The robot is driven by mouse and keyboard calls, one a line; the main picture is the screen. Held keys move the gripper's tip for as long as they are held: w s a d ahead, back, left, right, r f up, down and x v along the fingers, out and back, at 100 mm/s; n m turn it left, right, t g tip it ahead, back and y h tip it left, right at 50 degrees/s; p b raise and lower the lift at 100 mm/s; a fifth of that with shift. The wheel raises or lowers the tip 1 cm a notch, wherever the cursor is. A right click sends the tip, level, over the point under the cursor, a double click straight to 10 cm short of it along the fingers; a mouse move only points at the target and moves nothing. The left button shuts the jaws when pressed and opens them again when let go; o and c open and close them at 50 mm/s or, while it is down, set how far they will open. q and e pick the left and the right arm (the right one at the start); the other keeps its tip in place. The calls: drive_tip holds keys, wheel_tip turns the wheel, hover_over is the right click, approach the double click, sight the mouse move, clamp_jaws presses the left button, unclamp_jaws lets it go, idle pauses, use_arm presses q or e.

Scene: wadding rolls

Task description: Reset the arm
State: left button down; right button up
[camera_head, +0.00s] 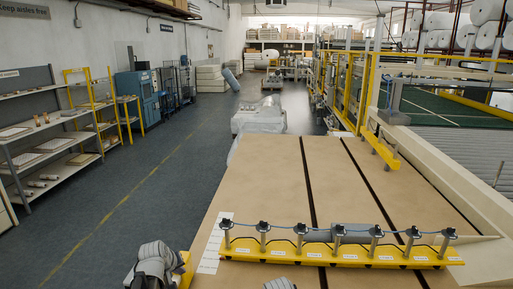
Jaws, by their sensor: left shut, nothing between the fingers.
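My left gripper (148,272) shows at the bottom left edge as a grey and dark shape, beside the wooden table's near left corner. It is shut and empty, and its fingertips are hard to make out. A small grey piece also pokes in at the bottom edge, below the yellow rack; I cannot tell what it is. My right gripper is not recognisable in view.
Dark slots run along the table. Shelves (40,130) stand left. The grey aisle floor (120,195) is clear.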

use_arm(q)
drive_tip(key=s+d+f+m+g+y, duration=0.2)
drive_tip(key=s+d+m, duration=0.7)
drive_tip(key=s+d, duration=1.2)
wheel_tip(320, 180, down, 2)
drive_tip(key=s+g+b, duration=0.1)
drive_tip(key=g, duration=0.3)
drive_tip(key=shift+s+d+m+g, duration=0.25)
drive_tip(key=shift+s+m+g, duration=0.1)
drive_tip(key=shift+m+g, duration=0.05)
drive_tip(key=shift+a+f, duration=0.1)
